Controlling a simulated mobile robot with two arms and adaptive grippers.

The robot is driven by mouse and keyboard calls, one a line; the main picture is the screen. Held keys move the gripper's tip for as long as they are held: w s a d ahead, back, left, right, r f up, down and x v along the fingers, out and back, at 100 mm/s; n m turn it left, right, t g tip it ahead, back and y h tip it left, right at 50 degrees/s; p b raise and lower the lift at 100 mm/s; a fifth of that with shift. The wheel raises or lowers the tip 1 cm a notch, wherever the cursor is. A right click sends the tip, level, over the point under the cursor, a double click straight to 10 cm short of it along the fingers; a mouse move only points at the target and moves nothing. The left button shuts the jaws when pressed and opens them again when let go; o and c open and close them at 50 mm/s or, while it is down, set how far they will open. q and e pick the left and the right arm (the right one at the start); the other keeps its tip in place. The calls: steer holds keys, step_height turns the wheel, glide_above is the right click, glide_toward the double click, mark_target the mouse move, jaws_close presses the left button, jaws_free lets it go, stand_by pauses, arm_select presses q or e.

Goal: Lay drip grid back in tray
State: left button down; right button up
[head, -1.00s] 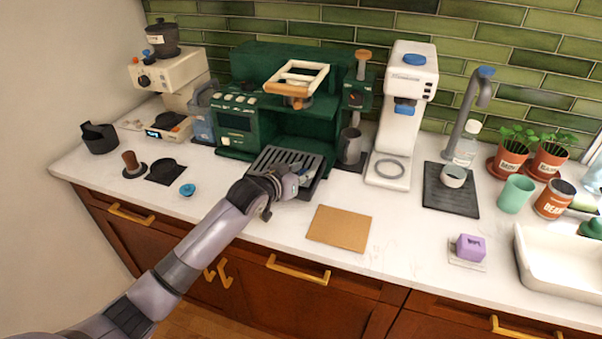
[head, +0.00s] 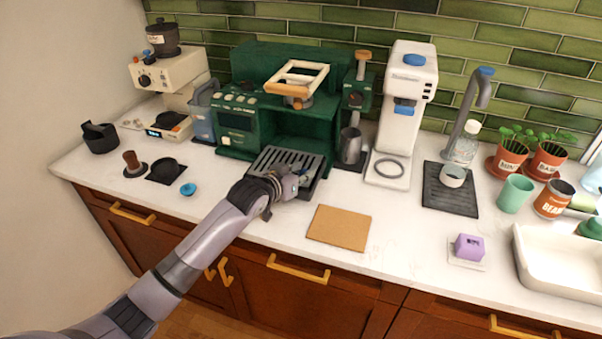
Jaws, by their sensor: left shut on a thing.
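The grey slotted drip grid (head: 284,160) lies over the dark tray (head: 316,180) at the foot of the green espresso machine (head: 240,118). My left gripper (head: 290,180) is at the grid's front edge, shut on it. The fingers are small and partly hidden by the wrist. The tray's dark rim shows to the right of the gripper. I cannot tell whether the grid sits flush in the tray. My right gripper is not in the head view.
A brown board (head: 339,228) lies on the counter in front of the machine. A metal jug (head: 350,146) stands right of the tray. A blue round piece (head: 188,189) and a tamper (head: 132,163) lie to the left. The front counter is mostly clear.

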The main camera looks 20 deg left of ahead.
arm_select(q)
steer(key=shift+f, duration=0.4)
stand_by(0.4)
steer(key=c, duration=1.3)
jaws_free()
steer(key=v, duration=1.2)
steer(key=shift+a, duration=0.1)
